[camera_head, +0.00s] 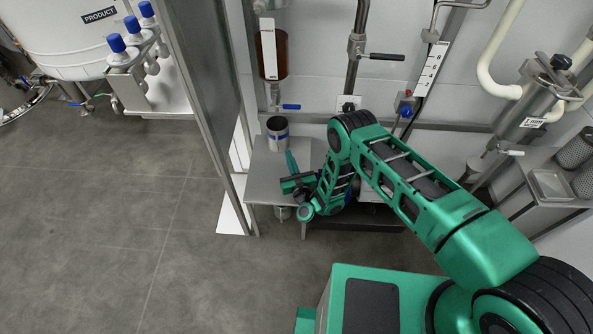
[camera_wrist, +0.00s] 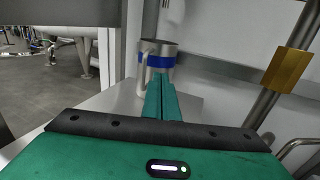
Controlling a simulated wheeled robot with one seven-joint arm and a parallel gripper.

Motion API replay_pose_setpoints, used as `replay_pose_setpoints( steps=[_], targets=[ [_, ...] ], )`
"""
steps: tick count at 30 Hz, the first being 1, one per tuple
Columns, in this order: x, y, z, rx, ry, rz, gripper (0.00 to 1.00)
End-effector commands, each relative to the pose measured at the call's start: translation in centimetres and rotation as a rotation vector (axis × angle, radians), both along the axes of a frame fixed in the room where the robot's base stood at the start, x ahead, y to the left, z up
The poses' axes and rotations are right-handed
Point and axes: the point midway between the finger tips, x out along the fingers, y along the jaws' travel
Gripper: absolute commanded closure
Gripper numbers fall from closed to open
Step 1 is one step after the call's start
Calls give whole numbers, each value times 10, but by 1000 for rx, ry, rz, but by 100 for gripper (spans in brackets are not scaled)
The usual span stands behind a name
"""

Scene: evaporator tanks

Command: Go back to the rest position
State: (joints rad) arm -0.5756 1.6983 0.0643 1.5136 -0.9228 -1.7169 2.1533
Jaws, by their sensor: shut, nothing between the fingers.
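My gripper (camera_head: 290,155) is over the small metal side table (camera_head: 264,178) in the head view, with my arm bent and reaching in from the right. In the wrist view the two green fingers (camera_wrist: 159,80) lie together, shut and empty. A steel jug (camera_head: 278,130) with a blue band and dark inside stands upright at the back of the table. The jug also shows in the wrist view (camera_wrist: 158,57), just beyond the fingertips, with its handle on the left. The fingertips cover its lower part there, and I cannot tell whether they touch it.
A metal frame post (camera_head: 206,100) stands close left of the table. Behind are a valve handle (camera_head: 383,57), pipes and a brown sight vessel (camera_head: 272,52). A metal stand (camera_head: 550,196) is at the right. The grey floor (camera_head: 90,230) at left is clear.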

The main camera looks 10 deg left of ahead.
Motion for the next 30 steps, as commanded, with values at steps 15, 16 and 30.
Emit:
replay_pose_setpoints(
  steps=[15,16,30],
  targets=[
    [-58,-28,0,0,0,0,100],
    [-59,-29,0,0,-1,0,100],
    [-29,-1,48,-104,-63,72,100]
  ],
)
